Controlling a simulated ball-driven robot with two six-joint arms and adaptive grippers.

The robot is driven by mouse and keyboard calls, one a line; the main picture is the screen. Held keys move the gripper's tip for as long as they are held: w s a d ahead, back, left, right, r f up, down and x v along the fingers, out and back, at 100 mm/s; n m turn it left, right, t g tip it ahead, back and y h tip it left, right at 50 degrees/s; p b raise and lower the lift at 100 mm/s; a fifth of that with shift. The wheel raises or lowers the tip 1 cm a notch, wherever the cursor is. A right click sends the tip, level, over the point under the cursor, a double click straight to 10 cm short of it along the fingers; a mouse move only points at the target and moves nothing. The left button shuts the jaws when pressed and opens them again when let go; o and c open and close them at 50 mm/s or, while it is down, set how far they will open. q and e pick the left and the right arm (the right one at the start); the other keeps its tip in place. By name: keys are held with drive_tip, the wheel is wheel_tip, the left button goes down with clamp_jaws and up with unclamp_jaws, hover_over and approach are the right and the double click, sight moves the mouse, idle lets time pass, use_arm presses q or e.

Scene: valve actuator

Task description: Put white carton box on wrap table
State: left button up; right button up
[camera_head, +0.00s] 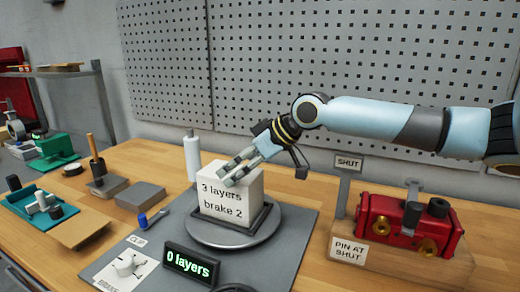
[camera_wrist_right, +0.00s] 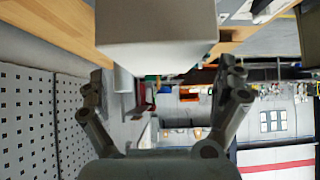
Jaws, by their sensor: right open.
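The white carton box (camera_head: 231,204), marked "3 layers brake 2", stands upright on the round grey wrap table (camera_head: 232,238), inside a dark frame at its base. My right gripper (camera_head: 236,172) is at the box's upper edge, its fingers in front of the top as seen from my head. In the right wrist view the box (camera_wrist_right: 155,28) shows at the top, and the fingers of my right gripper (camera_wrist_right: 163,85) are spread apart with no box between them. Whether a finger touches the box is hard to tell. My left gripper is out of view.
A display reading "0 layers" (camera_head: 191,265) stands in front of the wrap table. A white roll (camera_head: 192,158) stands behind it. A red valve actuator (camera_head: 410,222) with "SHUT" signs is at right. A pegboard (camera_head: 320,60) closes off the back.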

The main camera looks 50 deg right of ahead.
drive_tip(key=p+v, duration=0.2)
drive_tip(key=v, duration=0.2)
drive_tip(key=shift+s+d+r, duration=0.1)
drive_tip(key=shift+s+r, duration=0.1)
drive_tip(key=shift+r, duration=0.05)
drive_tip(key=p+v, duration=0.4)
drive_tip(key=p, duration=0.2)
drive_tip(key=shift+s+r, duration=0.2)
drive_tip(key=shift+r, duration=0.05)
drive_tip(key=shift+f, duration=0.15)
